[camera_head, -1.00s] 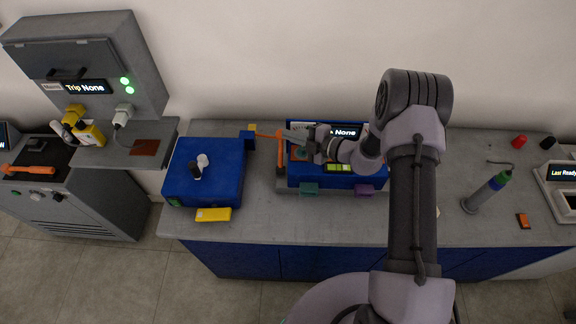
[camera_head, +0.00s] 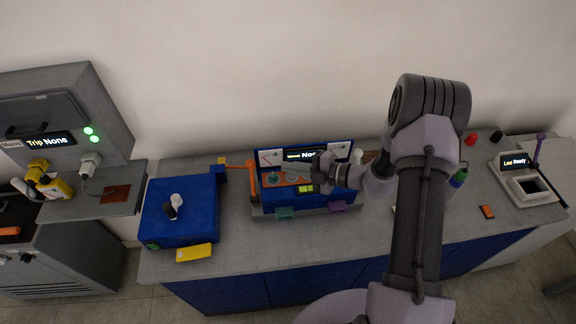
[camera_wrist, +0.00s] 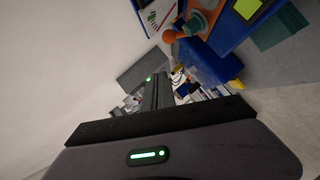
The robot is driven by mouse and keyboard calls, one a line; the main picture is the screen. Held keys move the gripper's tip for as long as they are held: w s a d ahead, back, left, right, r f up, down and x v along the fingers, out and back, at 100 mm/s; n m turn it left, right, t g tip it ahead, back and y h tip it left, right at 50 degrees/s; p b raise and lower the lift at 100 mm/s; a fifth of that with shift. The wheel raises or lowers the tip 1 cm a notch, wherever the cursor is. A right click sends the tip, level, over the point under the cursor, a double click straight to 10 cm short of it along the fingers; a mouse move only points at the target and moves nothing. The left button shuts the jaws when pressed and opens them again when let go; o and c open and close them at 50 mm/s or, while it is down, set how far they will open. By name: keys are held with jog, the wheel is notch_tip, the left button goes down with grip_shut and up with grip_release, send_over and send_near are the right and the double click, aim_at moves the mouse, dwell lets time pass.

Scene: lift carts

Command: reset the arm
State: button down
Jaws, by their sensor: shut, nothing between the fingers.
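My arm reaches up from the bottom of the head view and bends left over the bench. My gripper (camera_head: 292,167) is shut and empty, its fingers pointing left in front of the blue panel device (camera_head: 262,186). I cannot tell its exact height above the device. In the wrist view the closed fingers (camera_wrist: 157,92) stick out past the dark gripper body, with nothing between them. The device's orange knob (camera_wrist: 170,36) shows beyond them at the top of that view. My forearm hides part of the bench to the right.
A blue box (camera_head: 195,217) with a yellow block (camera_head: 194,252) before it stands left on the grey bench (camera_head: 300,245). An orange post (camera_head: 252,182) rises at the device's left edge. A grey cabinet (camera_head: 105,115) is far left; a white device (camera_head: 510,181) is right.

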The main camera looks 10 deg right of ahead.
jog(key=s+a+r+n+g+h+b, duration=0.1)
jog(key=s+a+r+n+g+b, duration=0.2)
jog(key=s+n+b, duration=0.5)
jog(key=s+a+r+n+g+h+b, duration=0.2)
jog(key=s+a+r+n+g+b, duration=0.15)
jog(key=n, duration=0.85)
jog(key=s+d+f+n+t+h+b, duration=0.1)
jog(key=s+d+n+t+h+b, duration=0.1)
jog(key=s+n, duration=0.6)
jog(key=s+d+f+n+t+h+b, duration=0.1)
jog(key=s+d+n+h+b, duration=0.4)
jog(key=n, duration=1)
jog(key=s+t+b, duration=0.1)
jog(key=s+b, duration=0.2)
jog(key=shift+f+h, duration=0.3)
jog(key=shift+h, duration=0.1)
jog(key=shift+s+r, duration=0.1)
